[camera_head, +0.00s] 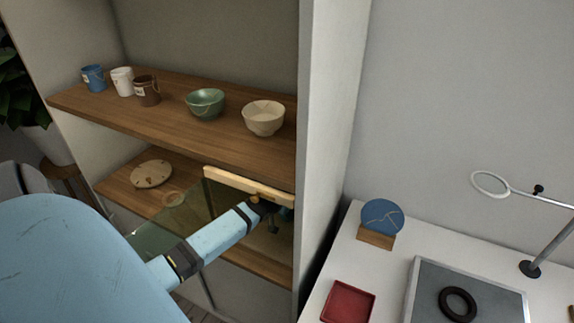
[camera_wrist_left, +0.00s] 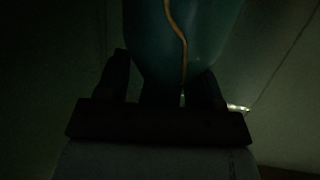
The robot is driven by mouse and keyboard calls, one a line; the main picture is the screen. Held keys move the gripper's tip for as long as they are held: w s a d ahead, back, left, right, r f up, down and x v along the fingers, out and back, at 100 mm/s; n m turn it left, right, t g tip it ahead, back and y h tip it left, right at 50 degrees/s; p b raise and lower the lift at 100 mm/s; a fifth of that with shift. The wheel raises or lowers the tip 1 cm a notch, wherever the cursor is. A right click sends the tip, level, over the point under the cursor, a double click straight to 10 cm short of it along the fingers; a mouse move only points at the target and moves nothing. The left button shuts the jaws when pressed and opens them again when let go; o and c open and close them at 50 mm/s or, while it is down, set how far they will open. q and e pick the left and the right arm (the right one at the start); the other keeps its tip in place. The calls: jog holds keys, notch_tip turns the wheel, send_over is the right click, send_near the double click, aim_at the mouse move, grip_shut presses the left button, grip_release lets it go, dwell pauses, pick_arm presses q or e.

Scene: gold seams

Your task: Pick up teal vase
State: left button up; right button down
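The teal vase (camera_wrist_left: 185,35) fills the top middle of the dark left wrist view, with a gold seam running down it. Its lower part narrows between the two dark fingers of my left gripper (camera_wrist_left: 165,85). The fingers stand apart, one on each side; it is too dark to tell whether they touch the vase. My right gripper is not in view.
The upper shelf (camera_head: 165,110) holds several cups and bowls, including a green bowl (camera_head: 205,104) and a cream bowl (camera_head: 264,118). A cream plate (camera_head: 151,174) sits below. A glass pane (camera_head: 185,222) and the white side panel (camera_head: 325,130) are close to my arm. A white table stands right.

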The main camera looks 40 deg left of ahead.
pick_arm(q)
grip_shut()
